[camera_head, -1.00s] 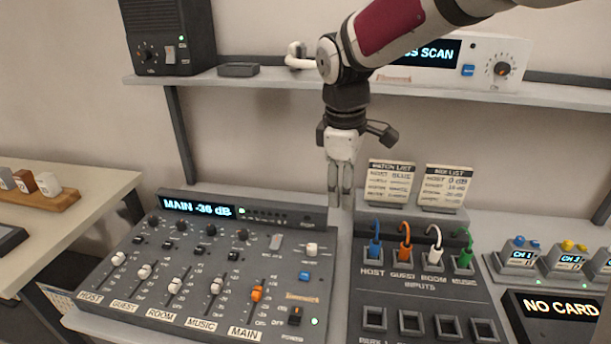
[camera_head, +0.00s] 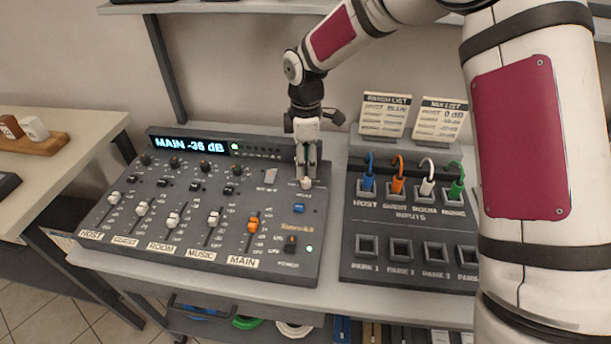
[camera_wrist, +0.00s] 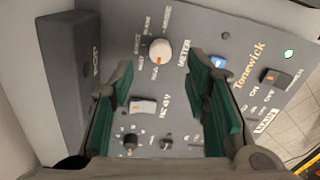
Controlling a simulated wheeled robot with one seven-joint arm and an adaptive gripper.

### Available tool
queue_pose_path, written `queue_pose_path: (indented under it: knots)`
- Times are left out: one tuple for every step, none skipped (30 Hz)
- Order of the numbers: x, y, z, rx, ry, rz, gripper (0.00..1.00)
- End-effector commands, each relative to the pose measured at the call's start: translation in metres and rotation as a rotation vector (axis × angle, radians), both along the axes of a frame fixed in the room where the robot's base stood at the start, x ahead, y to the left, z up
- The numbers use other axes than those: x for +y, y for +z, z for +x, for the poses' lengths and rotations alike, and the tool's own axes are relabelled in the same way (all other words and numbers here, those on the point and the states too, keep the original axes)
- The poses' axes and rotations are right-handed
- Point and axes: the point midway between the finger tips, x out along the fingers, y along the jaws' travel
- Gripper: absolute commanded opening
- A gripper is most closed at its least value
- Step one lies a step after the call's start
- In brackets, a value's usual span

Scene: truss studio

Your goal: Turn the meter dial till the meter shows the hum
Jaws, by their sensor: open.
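The meter dial is a white knob (camera_head: 306,184) at the upper right of the grey mixing console (camera_head: 130,222). In the wrist view the dial (camera_wrist: 160,50) has an orange pointer mark and small labels around it, with METER printed beside it. The console's blue-lit display (camera_head: 188,146) reads "MAIN -36 dB". My gripper (camera_head: 307,172) points down just above the dial. In the wrist view my open gripper (camera_wrist: 161,72) has its green-padded fingers spread on either side, with the dial at the fingertip end of the gap. I cannot tell whether they touch it.
A white rocker switch (camera_wrist: 149,105) and a blue button (camera_head: 299,208) are close to the dial. The patch panel (camera_head: 352,250) with coloured plugs stands to the right. Two list cards (camera_head: 384,115) stand behind it.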

Motion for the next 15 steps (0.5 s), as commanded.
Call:
queue_pose_path:
  knots:
    - [0.0,-0.011,-0.001,0.004,0.001,-0.001,0.43]
    - [0.0,-0.016,-0.001,0.004,0.002,-0.001,0.43]
    - [0.0,-0.023,-0.001,0.003,0.002,-0.001,0.43]
    - [0.0,-0.027,-0.001,0.004,0.001,-0.001,0.43]
    - [0.001,-0.032,-0.001,0.003,0.001,0.0,0.43]
    - [0.001,-0.037,-0.001,0.002,0.0,0.0,0.43]
    - [0.0,-0.04,-0.001,0.002,0.0,-0.001,0.43]
    - [0.0,-0.043,-0.001,0.002,0.0,-0.001,0.43]
    - [0.0,-0.047,-0.001,0.001,0.001,-0.001,0.43]
    - [0.0,-0.049,0.0,0.001,0.001,0.0,0.43]
    - [0.0,-0.051,0.0,0.0,0.001,0.0,0.43]
    - [0.0,-0.052,0.0,0.0,0.001,-0.001,0.43]
    - [0.0,-0.053,0.0,0.0,0.001,-0.001,0.43]
    - [0.0,-0.054,0.0,0.0,0.001,-0.001,0.43]
    - [0.0,-0.054,0.0,0.0,0.001,-0.001,0.43]
